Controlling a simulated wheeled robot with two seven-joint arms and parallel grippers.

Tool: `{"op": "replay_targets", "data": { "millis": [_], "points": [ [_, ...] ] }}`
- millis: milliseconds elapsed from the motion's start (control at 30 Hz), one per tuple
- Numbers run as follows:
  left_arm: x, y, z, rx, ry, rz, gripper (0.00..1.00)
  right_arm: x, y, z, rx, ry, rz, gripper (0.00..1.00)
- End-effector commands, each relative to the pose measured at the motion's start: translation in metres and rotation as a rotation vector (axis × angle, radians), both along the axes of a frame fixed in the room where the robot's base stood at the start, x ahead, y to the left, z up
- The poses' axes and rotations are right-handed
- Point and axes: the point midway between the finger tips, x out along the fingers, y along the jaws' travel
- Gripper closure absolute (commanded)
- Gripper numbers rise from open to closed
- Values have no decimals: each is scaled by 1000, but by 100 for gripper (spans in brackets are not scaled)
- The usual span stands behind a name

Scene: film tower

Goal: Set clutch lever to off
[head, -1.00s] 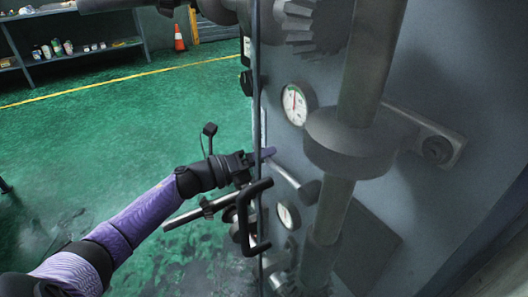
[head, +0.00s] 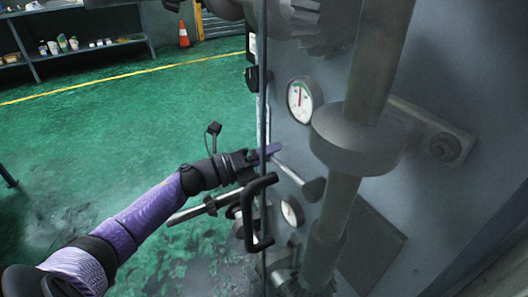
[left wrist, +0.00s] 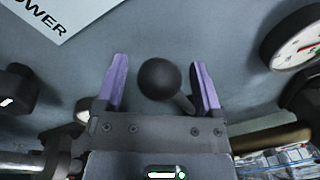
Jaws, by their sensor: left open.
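The clutch lever shows in the head view as a pale rod (head: 290,172) slanting out from a dark conical base on the grey machine panel. In the left wrist view its black ball knob (left wrist: 159,79) sits between the two purple fingers, with a gap on each side. My left gripper (head: 268,151) is open around the knob; it also shows in the left wrist view (left wrist: 159,66). In the head view the gripper hides the knob. My right gripper is not in view.
A black bracket handle (head: 258,242) stands just below the gripper. A round gauge (head: 300,100) is above the lever and a smaller gauge (head: 292,212) below. A thick vertical shaft with a collar (head: 355,140) is to the right. Green floor at left is open.

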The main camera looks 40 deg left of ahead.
Motion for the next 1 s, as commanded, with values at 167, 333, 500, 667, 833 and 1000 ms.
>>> {"op": "replay_targets", "data": {
  "millis": [167,333,500,667,833,1000],
  "points": [
    [-23,12,1,0,4,1,13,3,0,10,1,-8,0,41],
    [-59,32,-1,-1,3,2,13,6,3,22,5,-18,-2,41],
    [-82,45,-4,0,2,1,13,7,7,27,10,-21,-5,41],
    [-87,48,-6,0,0,1,13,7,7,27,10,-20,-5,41],
    [-87,47,-6,0,0,0,13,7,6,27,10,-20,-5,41],
    [-87,48,-8,-13,11,11,13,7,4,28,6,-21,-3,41]
  ]
}}
